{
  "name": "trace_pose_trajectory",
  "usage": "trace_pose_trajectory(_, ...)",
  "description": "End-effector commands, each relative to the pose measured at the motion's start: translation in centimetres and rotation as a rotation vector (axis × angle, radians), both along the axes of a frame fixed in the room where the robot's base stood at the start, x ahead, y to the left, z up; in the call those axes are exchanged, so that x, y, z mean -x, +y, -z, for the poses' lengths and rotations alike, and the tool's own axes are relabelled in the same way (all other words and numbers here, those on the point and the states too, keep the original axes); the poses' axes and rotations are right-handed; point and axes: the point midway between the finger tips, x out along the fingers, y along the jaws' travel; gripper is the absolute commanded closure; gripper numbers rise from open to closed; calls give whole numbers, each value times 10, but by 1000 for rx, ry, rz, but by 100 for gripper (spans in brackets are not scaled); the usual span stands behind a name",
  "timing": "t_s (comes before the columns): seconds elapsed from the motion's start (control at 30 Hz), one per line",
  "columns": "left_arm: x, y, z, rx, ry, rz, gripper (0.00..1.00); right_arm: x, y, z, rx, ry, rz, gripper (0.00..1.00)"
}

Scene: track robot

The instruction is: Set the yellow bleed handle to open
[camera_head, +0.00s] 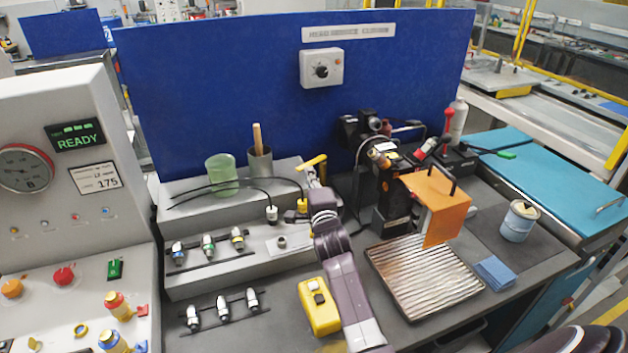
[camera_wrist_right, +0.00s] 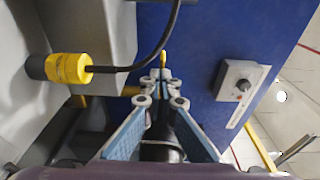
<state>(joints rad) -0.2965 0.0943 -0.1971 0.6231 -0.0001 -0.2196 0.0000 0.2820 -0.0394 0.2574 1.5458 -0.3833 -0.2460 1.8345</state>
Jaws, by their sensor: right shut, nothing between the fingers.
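The yellow bleed handle (camera_head: 311,162) is a short bar above the back right end of the grey stepped block, slanting up to the right. My right gripper (camera_head: 319,178) is just below it, partly hidden by its own wrist. In the right wrist view the fingers of this gripper (camera_wrist_right: 160,80) are closed together with nothing between them. A small yellow piece (camera_wrist_right: 163,60), apparently the handle, shows just beyond the tips. Whether they touch cannot be told. My left gripper is not in view.
A black hose ends in a yellow connector (camera_wrist_right: 70,68) left of the fingers. The blue panel (camera_head: 230,90) with a knob box (camera_head: 321,69) stands behind. A black machine with an orange plate (camera_head: 438,200) stands to the right, and a ribbed tray (camera_head: 420,285) lies in front.

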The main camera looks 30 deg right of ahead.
Motion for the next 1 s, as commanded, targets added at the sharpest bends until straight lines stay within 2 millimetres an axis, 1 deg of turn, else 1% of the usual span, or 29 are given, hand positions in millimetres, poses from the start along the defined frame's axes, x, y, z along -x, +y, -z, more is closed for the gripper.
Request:
trace_pose_trajectory(0.1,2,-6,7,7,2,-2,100,-8,6,1,-4,-3,-3,100)
trace_pose_trajectory(0.37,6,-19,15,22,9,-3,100,-20,12,1,-4,-1,-2,100)
trace_pose_trajectory(0.6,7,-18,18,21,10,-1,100,-26,14,0,-2,-1,-2,100)
trace_pose_trajectory(0.8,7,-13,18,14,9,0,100,-27,14,0,-1,1,-2,100)
trace_pose_trajectory(1.0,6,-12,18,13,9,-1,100,-27,14,0,-1,0,-2,100)
